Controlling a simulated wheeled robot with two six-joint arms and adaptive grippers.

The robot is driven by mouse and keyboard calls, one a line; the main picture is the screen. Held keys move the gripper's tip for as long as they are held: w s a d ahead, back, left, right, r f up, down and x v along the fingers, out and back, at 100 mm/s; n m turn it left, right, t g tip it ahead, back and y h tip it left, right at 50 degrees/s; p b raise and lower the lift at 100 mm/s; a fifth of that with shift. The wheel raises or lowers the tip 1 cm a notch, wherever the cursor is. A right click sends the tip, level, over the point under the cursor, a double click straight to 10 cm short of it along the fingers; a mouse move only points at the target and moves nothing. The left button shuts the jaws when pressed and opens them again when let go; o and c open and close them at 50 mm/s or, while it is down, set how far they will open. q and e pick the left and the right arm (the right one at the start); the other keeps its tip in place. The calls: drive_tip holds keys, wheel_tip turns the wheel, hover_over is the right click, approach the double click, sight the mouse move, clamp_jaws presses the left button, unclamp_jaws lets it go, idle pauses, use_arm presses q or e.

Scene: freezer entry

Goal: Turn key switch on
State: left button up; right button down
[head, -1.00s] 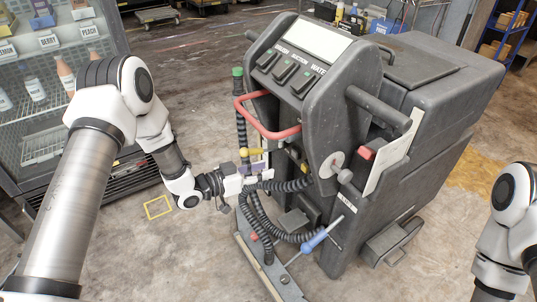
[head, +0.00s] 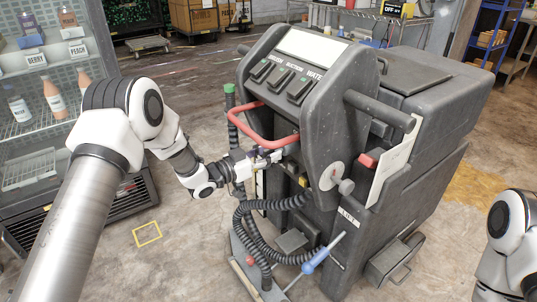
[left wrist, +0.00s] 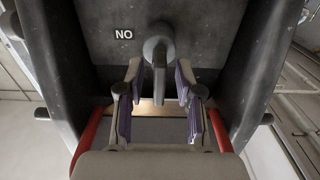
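The key switch (left wrist: 160,60) shows in the left wrist view as a grey round knob with a long tab pointing down the picture. It sits on the dark machine panel beside a white label (left wrist: 124,33) that reads "NO" in this picture. My left gripper (left wrist: 160,82) has purple-padded fingers, open, one on each side of the tab. A gap shows on both sides, so neither finger seems to touch it. In the head view my left gripper (head: 266,157) is at the machine's front, below the red handle bar. I cannot make out the switch there. My right gripper is out of view.
The dark floor machine (head: 320,110) has a red handle bar (head: 262,133) close above my left gripper. Black ribbed hoses (head: 262,222) and a blue-handled tool (head: 315,258) hang below. A glass-fronted cooler (head: 40,130) stands at left. Open floor lies between.

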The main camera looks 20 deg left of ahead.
use_arm(q)
drive_tip(key=shift+c, duration=0.3)
clamp_jaws()
drive_tip(key=m, duration=0.1)
drive_tip(key=m+b, duration=0.1)
drive_tip(key=m, duration=0.1)
drive_tip(key=shift+s+d+f+m, duration=0.1)
drive_tip(key=shift+d+m, duration=0.05)
drive_tip(key=shift+m, duration=0.15)
drive_tip(key=m+b, duration=0.1)
drive_tip(key=m, duration=0.2)
drive_tip(key=shift+f+m, duration=0.1)
drive_tip(key=shift+m, duration=0.2)
drive_tip(key=m+b, duration=0.2)
drive_tip(key=m, duration=0.1)
drive_tip(key=m+b, duration=0.2)
drive_tip(key=m, duration=0.2)
drive_tip(key=m+b, duration=0.2)
drive_tip(key=m, duration=0.1)
drive_tip(key=shift+s+d+f+m, duration=0.15)
drive_tip(key=shift+d+f+m, duration=0.1)
drive_tip(key=shift+m, duration=0.15)
